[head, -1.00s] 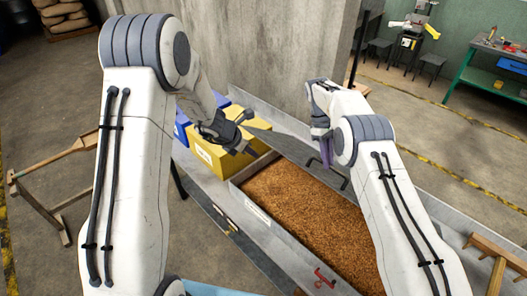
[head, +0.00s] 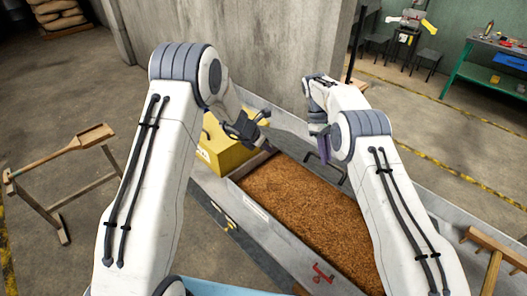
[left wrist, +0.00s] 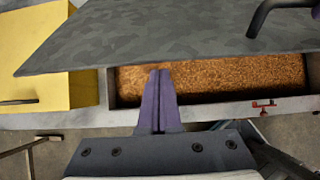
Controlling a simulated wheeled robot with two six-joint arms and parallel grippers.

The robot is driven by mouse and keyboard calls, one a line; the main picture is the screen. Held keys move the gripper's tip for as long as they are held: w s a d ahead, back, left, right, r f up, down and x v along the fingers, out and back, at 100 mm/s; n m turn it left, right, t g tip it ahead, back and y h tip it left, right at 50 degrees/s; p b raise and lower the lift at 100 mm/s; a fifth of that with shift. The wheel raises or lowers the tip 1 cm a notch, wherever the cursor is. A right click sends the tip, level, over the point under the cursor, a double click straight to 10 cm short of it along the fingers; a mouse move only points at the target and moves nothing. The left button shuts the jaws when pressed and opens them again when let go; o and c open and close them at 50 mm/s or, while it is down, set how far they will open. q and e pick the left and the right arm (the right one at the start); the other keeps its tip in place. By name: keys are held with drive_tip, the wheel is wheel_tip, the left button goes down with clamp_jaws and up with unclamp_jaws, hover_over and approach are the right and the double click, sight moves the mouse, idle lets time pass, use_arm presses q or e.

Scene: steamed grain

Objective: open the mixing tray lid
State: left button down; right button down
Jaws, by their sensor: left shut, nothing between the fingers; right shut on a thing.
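The mixing tray (head: 262,219) is a long grey trough filled with brown grain. Its dark grey lid (left wrist: 180,40) spans the left wrist view, with a black handle (left wrist: 272,14) at upper right. In the head view the lid (head: 294,137) is raised and tilted along the tray's far side, leaving much grain uncovered. My right gripper (head: 323,148), with purple fingers, is shut at the lid's handle (head: 337,172); the arm partly hides the grip. My left gripper (head: 258,120) is shut and empty at the lid's left end. Its fingers (left wrist: 158,100) show below the lid's near edge.
A yellow box (head: 227,153) stands beside the tray's left end. A red clamp (head: 322,273) is on the tray's near wall. A concrete pillar (head: 230,45) rises behind. A wooden stand (head: 65,165) is at left, and a green workbench (head: 490,65) at far right.

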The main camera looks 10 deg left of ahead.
sight(277, 145)
drive_tip(key=shift+w+d+f, duration=0.2)
drive_tip(key=shift+d, duration=0.15)
use_arm(q)
drive_tip(key=shift+w+d+r, duration=0.25)
drive_tip(key=shift+w+r, duration=0.1)
drive_tip(key=shift+r, duration=0.15)
drive_tip(key=shift+w+d+r, duration=0.25)
drive_tip(key=shift+w+r, duration=0.05)
drive_tip(key=shift+r, duration=0.2)
drive_tip(key=shift+w+d+r, duration=0.15)
drive_tip(key=shift+w+r, duration=0.05)
drive_tip(key=shift+r, duration=0.1)
use_arm(e)
drive_tip(key=shift+f, duration=0.1)
drive_tip(key=shift+a, duration=0.1)
drive_tip(key=c, duration=0.8)
unclamp_jaws()
drive_tip(key=shift+c, duration=0.2)
use_arm(q)
drive_tip(key=shift+w, duration=0.1)
use_arm(e)
drive_tip(key=shift+a, duration=0.1)
